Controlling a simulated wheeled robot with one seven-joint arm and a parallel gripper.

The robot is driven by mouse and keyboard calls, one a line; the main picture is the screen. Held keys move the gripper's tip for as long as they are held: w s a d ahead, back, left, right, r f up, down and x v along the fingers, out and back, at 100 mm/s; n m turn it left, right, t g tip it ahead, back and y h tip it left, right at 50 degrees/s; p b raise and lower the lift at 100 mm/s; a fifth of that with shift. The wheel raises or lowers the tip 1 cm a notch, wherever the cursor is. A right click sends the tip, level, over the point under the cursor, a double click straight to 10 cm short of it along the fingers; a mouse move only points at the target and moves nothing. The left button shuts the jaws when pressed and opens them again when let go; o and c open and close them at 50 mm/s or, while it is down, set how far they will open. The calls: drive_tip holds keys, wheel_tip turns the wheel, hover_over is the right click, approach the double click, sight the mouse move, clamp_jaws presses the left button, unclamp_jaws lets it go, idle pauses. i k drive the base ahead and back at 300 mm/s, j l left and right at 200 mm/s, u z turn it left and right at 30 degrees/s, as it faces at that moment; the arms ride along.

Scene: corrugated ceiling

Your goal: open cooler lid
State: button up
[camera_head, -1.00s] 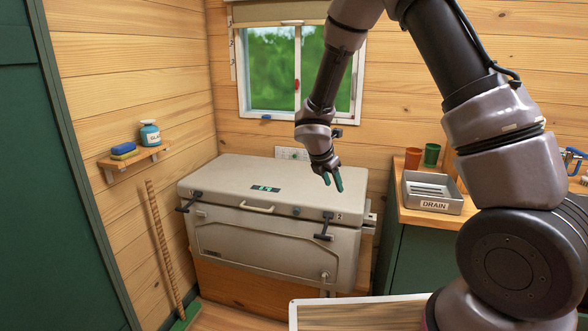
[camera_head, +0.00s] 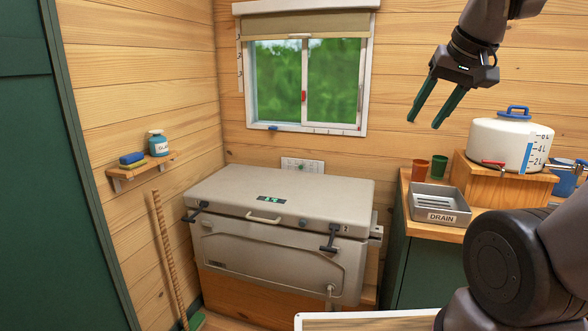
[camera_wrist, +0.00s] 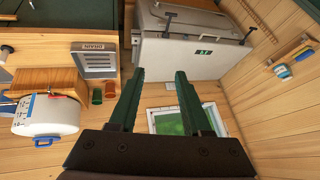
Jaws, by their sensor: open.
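The cooler is a large grey-beige chest on a wooden base against the back wall. Its lid (camera_head: 290,190) is shut, with a pale handle (camera_head: 264,217) at the front and dark latches at the front corners (camera_head: 195,211) (camera_head: 330,239). My gripper (camera_head: 437,104) is open and empty, raised high to the right of the window and well apart from the cooler. In the wrist view the fingers (camera_wrist: 159,73) are spread, and the cooler (camera_wrist: 190,45) shows upside down beyond them. Whether the latches are fastened is hard to tell.
A counter on the right holds a metal drain tray (camera_head: 437,203), an orange cup (camera_head: 420,170), a green cup (camera_head: 438,167) and a white water tank (camera_head: 500,143) on a wooden box. A wall shelf (camera_head: 140,165) and a broom (camera_head: 166,255) are left of the cooler. Space above the lid is clear.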

sight(273, 196)
drive_tip(key=i+j, duration=0.4)
drive_tip(key=i, duration=0.25)
drive_tip(key=i+j, duration=0.25)
drive_tip(key=i, duration=0.2)
drive_tip(key=u, duration=0.05)
